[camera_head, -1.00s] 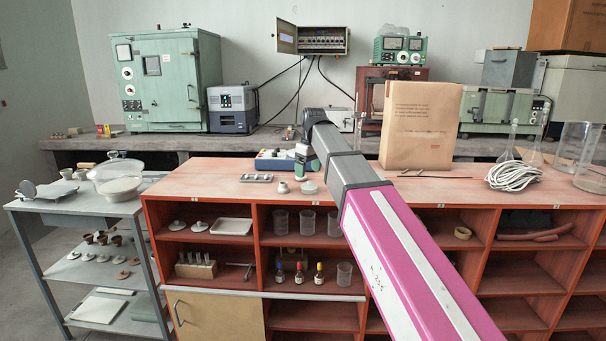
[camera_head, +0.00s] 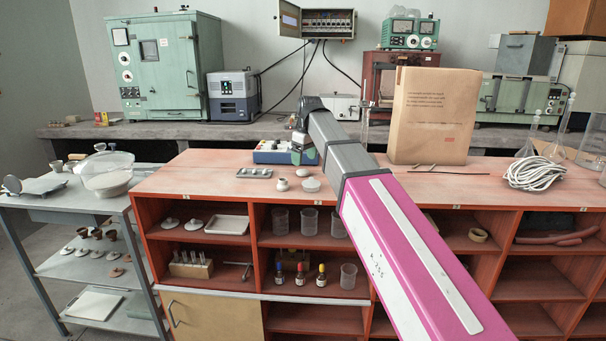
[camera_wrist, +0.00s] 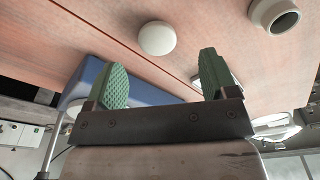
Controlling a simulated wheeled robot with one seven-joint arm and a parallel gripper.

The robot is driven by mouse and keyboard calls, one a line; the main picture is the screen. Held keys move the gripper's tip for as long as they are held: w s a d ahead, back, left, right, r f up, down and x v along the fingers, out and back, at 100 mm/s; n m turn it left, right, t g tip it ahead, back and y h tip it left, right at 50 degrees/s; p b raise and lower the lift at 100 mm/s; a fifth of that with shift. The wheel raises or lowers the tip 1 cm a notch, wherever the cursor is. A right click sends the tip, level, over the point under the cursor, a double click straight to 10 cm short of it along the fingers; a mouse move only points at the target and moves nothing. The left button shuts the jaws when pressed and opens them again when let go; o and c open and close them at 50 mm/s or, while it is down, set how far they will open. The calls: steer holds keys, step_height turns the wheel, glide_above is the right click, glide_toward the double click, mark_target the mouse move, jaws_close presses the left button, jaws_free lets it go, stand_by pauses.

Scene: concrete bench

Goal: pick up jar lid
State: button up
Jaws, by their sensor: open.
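The jar lid appears to be the small round white piece (camera_head: 311,184) on the orange bench top, right of a small white jar (camera_head: 282,184). In the wrist view the lid (camera_wrist: 157,38) is a plain pale disc lying apart from the jar (camera_wrist: 275,16), which shows its open mouth. My gripper (camera_wrist: 162,80) has two green ridged fingers spread wide with nothing between them. The lid lies beyond the fingertips in that view, untouched. In the head view my gripper (camera_head: 305,154) is above the bench, behind the lid, partly hidden by my arm.
A blue box (camera_head: 268,152) stands close to my gripper, and also shows behind a finger in the wrist view (camera_wrist: 145,92). A small metal tray (camera_head: 254,173) lies left of the jar. A paper bag (camera_head: 433,116) and coiled white cable (camera_head: 534,173) stand to the right. The bench's front strip is clear.

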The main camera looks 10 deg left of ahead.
mark_target(303, 171)
steer(key=shift+w+a+f, duration=0.15)
steer(key=shift+w+f, duration=0.05)
steer(key=shift+f, duration=1.1)
steer(key=shift+w+a+f, duration=0.1)
steer(key=shift+w+f, duration=0.1)
steer(key=shift+f, duration=1.1)
steer(key=c, duration=1)
